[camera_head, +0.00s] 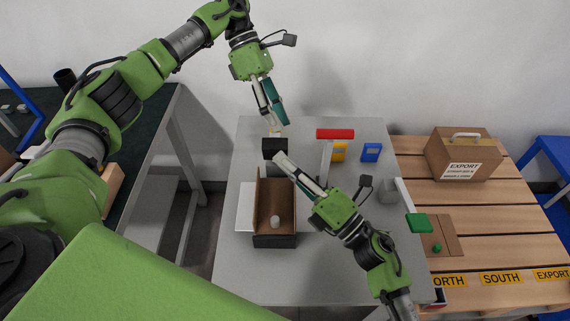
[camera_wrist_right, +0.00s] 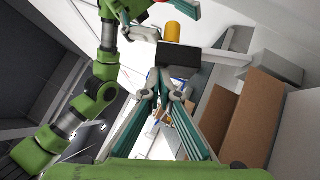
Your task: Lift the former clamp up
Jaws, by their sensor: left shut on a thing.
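I take the black block (camera_head: 274,147) at the back end of the brown carton (camera_head: 262,193) to be the former clamp. It also shows in the right wrist view (camera_wrist_right: 180,57), with a yellow cylinder (camera_wrist_right: 174,30) beyond it. My left gripper (camera_head: 274,122) points down just above the block and is shut on a small yellowish part at its top; the fingers partly hide this part. My right gripper (camera_head: 279,157) looks shut, its tips close to the block's front right. In the right wrist view its fingertips (camera_wrist_right: 162,78) meet; I cannot tell whether they touch the block.
A small pale cylinder (camera_head: 275,221) stands in the carton. A red bar (camera_head: 335,134) on a post, a yellow bin (camera_head: 339,152) and a blue bin (camera_head: 371,152) stand to the right. A pallet (camera_head: 500,215) with an EXPORT box (camera_head: 463,152) is further right.

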